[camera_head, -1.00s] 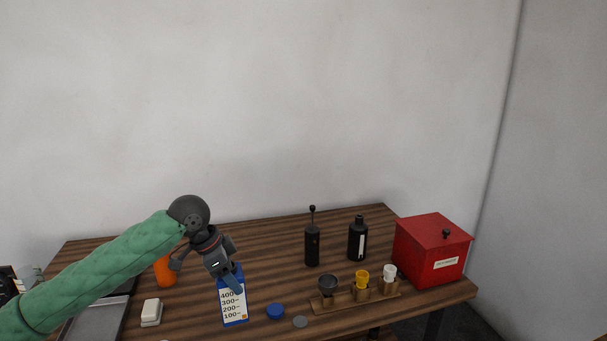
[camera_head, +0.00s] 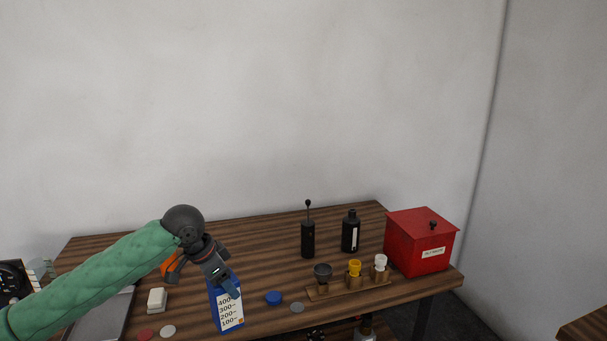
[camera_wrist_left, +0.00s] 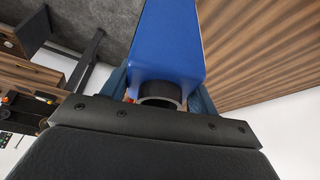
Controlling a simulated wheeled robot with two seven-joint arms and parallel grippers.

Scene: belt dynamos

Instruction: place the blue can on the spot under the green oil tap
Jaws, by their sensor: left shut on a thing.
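The blue can (camera_head: 213,302) is a boxy blue container with a white scale label reading 100 to 400. My left gripper (camera_head: 228,284) is shut on its top end, and the can hangs below, slightly tilted, near the front of the table. In the left wrist view the blue can (camera_wrist_left: 172,45) shows its black neck between my fingers. I cannot tell its exact height above the table. The green oil tap and the spot under it are not in view. My right gripper is not in view.
The wooden table (camera_head: 270,237) holds a blue disc (camera_head: 274,298), a grey disc (camera_head: 297,308), a wooden rack (camera_head: 345,290) with cups, two black bottles and a red box (camera_head: 418,245). A white block (camera_head: 157,300) stands left. Another wooden surface (camera_head: 585,325) shows at lower right.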

